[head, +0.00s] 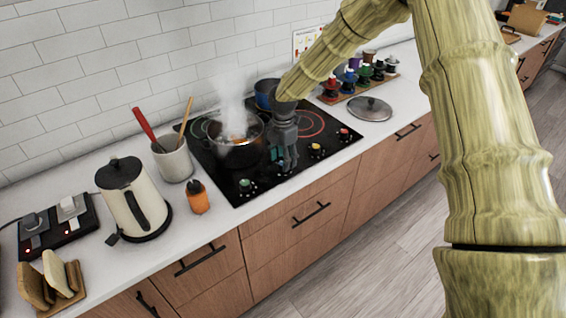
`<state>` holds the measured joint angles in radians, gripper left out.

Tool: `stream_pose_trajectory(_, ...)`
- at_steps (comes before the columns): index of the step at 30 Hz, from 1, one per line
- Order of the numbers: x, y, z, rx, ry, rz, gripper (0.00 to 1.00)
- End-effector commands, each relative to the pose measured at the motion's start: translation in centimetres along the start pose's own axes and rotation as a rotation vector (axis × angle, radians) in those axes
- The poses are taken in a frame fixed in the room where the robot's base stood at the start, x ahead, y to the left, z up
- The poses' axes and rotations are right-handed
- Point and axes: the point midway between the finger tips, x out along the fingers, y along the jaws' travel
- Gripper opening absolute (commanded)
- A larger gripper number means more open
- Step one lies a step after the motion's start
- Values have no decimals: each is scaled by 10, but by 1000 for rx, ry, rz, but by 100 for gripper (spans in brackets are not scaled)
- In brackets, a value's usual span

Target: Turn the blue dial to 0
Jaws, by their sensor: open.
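The black cooktop (225,175) has a row of dials along its front edge. A green-marked dial (247,185) is at the left, then a yellow one (316,149) and a red one (343,134) at the right. The blue dial's place lies between green and yellow, mostly hidden by my gripper, so its setting cannot be read. My gripper (284,160) points down over that spot, open. Whether its fingers touch the dial cannot be told.
A steaming pot (236,153) stands on the cooktop just left of my gripper, with a blue pan (266,96) behind. A kettle (133,200), an orange bottle (197,198) and a utensil crock (173,160) stand left. A lid (370,109) lies right.

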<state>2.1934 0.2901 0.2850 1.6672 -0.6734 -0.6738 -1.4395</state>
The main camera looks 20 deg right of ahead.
Motion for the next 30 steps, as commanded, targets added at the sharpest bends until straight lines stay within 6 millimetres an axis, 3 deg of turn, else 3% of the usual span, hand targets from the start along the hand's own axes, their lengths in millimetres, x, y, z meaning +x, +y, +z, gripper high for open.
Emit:
stream_pose_trajectory(9, -60, 0, 0, 0, 0, 2, 52)
stream_pose_trajectory(15, -85, -1, 0, 0, 1, 0, 52)
stream_pose_trajectory(21, -96, -2, 0, 0, 1, -1, 52)
stream_pose_trajectory(30, -97, -2, 0, 0, 1, -2, 52)
